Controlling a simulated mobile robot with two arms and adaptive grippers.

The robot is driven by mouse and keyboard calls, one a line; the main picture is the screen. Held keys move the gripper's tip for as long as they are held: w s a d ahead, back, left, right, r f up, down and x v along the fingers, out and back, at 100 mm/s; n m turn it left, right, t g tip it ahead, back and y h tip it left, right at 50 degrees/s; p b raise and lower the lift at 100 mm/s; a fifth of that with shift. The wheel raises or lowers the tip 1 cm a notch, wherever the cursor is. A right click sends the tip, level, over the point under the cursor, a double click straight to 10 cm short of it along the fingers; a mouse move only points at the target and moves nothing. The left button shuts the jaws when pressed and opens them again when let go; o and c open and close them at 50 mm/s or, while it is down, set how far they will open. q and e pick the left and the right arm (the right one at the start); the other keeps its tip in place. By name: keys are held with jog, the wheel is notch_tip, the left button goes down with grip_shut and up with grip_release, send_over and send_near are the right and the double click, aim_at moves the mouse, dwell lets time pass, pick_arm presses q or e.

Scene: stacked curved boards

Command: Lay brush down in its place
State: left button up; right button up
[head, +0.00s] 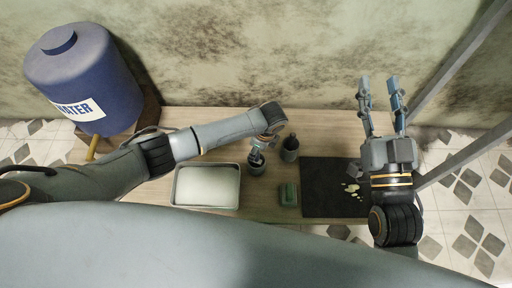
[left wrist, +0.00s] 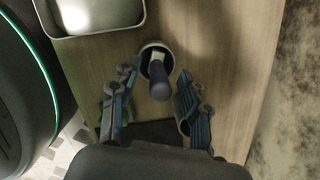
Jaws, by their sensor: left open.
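A brush with a dark blue handle (left wrist: 160,82) stands upright in a small round cup (left wrist: 146,52) in the left wrist view, its handle toward the camera. Its head end is hidden in the cup. My left gripper (left wrist: 155,105) is open, with one finger on each side of the handle and visible gaps between. In the head view, my left gripper (head: 261,146) is over the cup (head: 256,169) and hides most of the brush. My right gripper (head: 382,95) is open and empty, raised at the right over the table's far right side.
A metal tray (head: 176,190) with pale contents lies left of the cup. A dark bottle (head: 290,150) stands close to its right. A green block (head: 288,194) lies in front, beside a black mat (head: 320,180) with pale bits. A blue water barrel (head: 84,75) stands back left.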

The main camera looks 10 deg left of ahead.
pick_arm(q)
jog(key=v, duration=1.2)
